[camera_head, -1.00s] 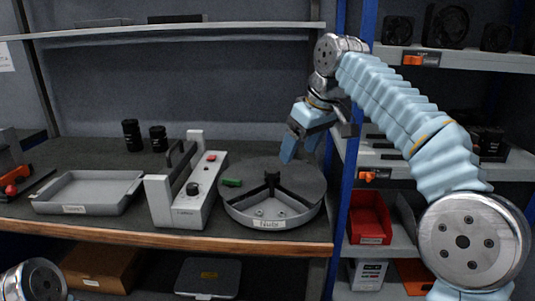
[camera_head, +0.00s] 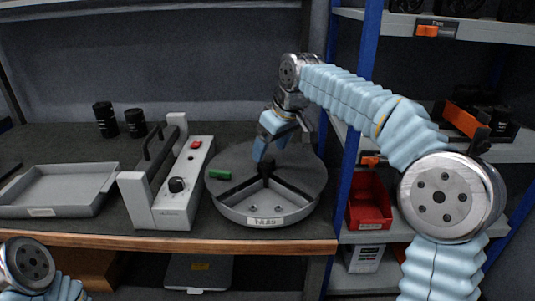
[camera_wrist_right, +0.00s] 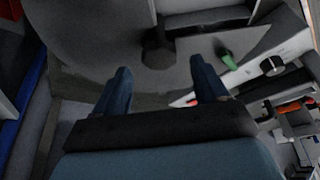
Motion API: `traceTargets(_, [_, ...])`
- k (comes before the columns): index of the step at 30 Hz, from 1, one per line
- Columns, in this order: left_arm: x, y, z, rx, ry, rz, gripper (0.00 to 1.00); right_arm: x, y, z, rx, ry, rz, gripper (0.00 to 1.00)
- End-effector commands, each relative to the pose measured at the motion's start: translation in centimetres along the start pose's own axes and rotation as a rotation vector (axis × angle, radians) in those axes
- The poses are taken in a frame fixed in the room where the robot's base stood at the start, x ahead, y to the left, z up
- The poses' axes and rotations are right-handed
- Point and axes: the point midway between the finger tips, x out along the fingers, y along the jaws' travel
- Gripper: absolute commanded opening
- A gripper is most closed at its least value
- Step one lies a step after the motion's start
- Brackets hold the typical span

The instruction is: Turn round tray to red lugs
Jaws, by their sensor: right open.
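The round tray (camera_head: 228,203) stands on the bench right of the middle, with a grey lid over much of it. Its open front compartment carries a label reading "Nuts" and holds a few small metal pieces. A green piece (camera_head: 219,174) is on its left side. My right gripper (camera_head: 264,157) is open over the tray's back part, fingers pointing down; I cannot tell whether they touch it. In the right wrist view its fingers (camera_wrist_right: 160,78) are apart, with the dark centre post (camera_wrist_right: 157,50) beyond them. No red lugs are recognisable. My left gripper is out of view.
A grey device (camera_head: 187,192) with a black knob and red switch stands close left of the tray. Farther left are a shallow grey tray (camera_head: 52,211) and two black cylinders (camera_head: 105,119). A blue rack post (camera_head: 357,160) and red bin (camera_head: 365,225) are at right.

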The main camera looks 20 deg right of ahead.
Motion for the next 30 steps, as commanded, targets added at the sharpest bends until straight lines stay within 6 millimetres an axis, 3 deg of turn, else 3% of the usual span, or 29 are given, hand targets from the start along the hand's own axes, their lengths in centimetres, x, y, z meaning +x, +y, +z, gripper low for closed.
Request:
traceTargets(6, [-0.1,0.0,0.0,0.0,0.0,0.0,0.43,2.7,0.1,0.0,0.002,0.0,0.0,0.73])
traceTargets(17, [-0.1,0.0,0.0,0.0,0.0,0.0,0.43,3.2,0.0,0.0,0.001,0.001,0.001,0.71])
traceTargets(30, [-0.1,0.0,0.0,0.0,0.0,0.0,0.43,3.1,0.0,0.0,0.001,0.001,0.001,0.04])
